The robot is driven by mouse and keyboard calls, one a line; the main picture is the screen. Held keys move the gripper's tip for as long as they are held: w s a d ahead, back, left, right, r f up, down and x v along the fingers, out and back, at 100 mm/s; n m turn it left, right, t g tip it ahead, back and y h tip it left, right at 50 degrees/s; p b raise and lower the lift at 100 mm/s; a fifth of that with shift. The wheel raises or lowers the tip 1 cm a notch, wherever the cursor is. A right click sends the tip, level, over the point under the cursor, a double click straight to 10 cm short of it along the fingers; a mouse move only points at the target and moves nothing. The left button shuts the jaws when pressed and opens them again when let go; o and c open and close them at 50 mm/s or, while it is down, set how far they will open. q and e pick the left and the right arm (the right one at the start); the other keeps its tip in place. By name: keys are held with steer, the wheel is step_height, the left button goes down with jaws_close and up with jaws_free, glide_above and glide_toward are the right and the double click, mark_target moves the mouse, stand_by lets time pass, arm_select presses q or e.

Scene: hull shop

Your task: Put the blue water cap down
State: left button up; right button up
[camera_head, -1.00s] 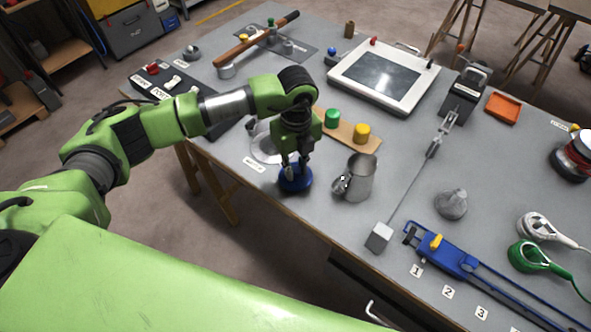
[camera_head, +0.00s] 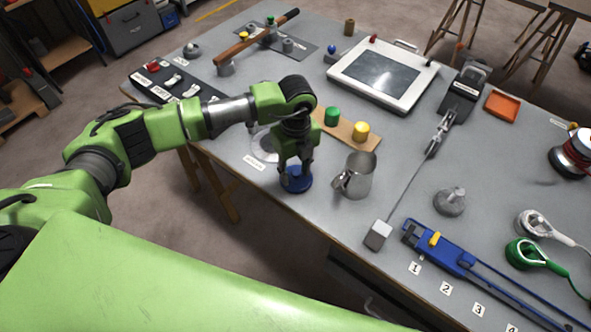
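The blue water cap (camera_head: 297,185) sits on the grey table near its front edge, left of the metal jug (camera_head: 355,176). My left gripper (camera_head: 296,172) points down right above the cap, its two fingers spread apart over the cap's top. The fingers look clear of a grip, and they hide part of the cap. The cap looks level and appears to rest on the table. My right gripper is not in view.
A wooden strip with green (camera_head: 332,116) and yellow (camera_head: 361,130) caps lies behind the jug. A clear round dish (camera_head: 264,146) lies behind my gripper, partly hidden. A blue tool (camera_head: 440,249) lies at the front right. Table between jug and dish is narrow.

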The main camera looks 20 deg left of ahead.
mark_target(296, 172)
arm_select(q)
steer(key=shift+r+b, duration=0.3)
steer(key=shift+r, duration=0.2)
step_height(296, 172, up, 11)
steer(key=b, duration=0.2)
steer(key=shift+r, duration=0.1)
